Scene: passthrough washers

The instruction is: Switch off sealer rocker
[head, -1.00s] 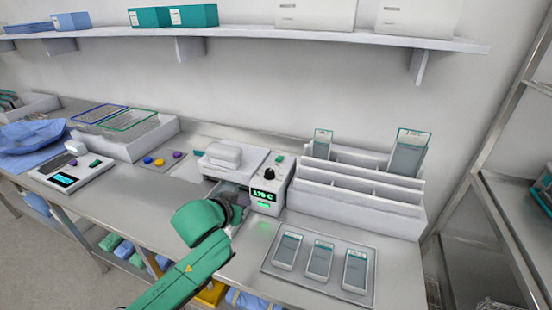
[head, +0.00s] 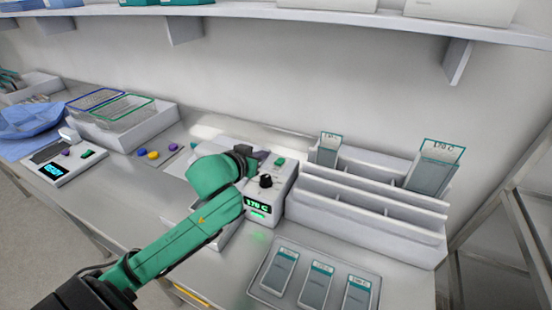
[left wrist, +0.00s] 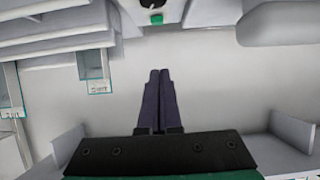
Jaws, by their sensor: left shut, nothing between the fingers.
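The sealer (head: 262,208) is a white box on the bench with a black knob (head: 266,181) and a lit green display reading about 170 C. Its green rocker (head: 280,161) sits on top behind the knob; it also shows at the top of the left wrist view (left wrist: 157,18). My left gripper (head: 262,156) is just left of the rocker in the head view, its dark fingers partly hidden behind my green wrist. In the left wrist view its fingers (left wrist: 160,75) are shut together and empty, apart from the rocker in the picture. My right gripper is not in view.
A white pouch rack (head: 365,215) stands right of the sealer. A tray (head: 262,290) with pouches lies in front of it. A scale (head: 62,166) and a basket box (head: 150,128) are to the left. A shelf (head: 300,14) runs above.

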